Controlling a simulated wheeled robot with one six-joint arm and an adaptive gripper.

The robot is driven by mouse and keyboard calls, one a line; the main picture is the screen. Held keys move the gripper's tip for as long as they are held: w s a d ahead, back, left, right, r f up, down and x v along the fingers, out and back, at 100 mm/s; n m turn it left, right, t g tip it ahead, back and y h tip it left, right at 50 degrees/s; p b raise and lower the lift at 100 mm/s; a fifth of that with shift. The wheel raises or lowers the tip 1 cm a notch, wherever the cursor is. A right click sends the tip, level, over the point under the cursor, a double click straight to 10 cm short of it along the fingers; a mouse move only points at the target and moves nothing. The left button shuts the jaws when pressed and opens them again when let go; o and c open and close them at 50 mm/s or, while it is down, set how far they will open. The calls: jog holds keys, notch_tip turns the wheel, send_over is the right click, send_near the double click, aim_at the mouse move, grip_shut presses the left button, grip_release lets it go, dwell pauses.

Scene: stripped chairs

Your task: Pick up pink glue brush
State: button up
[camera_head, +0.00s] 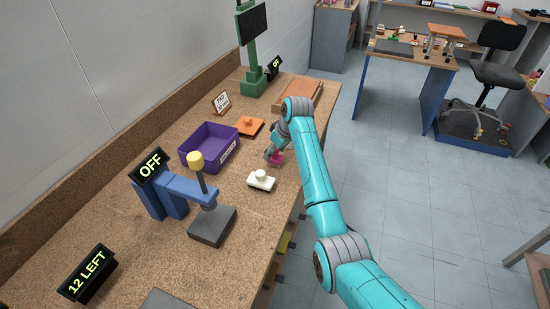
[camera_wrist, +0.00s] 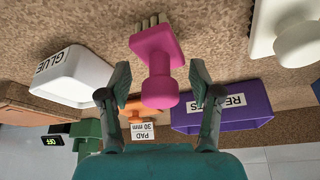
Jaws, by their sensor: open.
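The pink glue brush (camera_wrist: 158,62) stands on the speckled brown bench in the wrist view, with a square base, pale bristles at its edge and a round knob. My gripper (camera_wrist: 160,84) is open, with one finger on each side of the brush's knob. A gap shows between the knob and each finger, so it is not gripped. In the head view the brush (camera_head: 276,158) is a small pink patch at the tip of my gripper (camera_head: 273,153), partly hidden by it.
Near the brush are a white knobbed block (camera_head: 261,180), a purple bin (camera_head: 210,146) and an orange knobbed pad (camera_head: 250,126). A white container marked GLUE (camera_wrist: 75,76) lies left in the wrist view. A blue press (camera_head: 180,190) marked OFF stands on the bench (camera_head: 165,260).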

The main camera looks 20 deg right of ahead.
grip_shut()
notch_tip(320, 180, up, 10)
jog(key=shift+r, duration=0.1)
dwell(0.6)
jog(key=c, duration=0.8)
grip_release()
jog(key=c, duration=0.3)
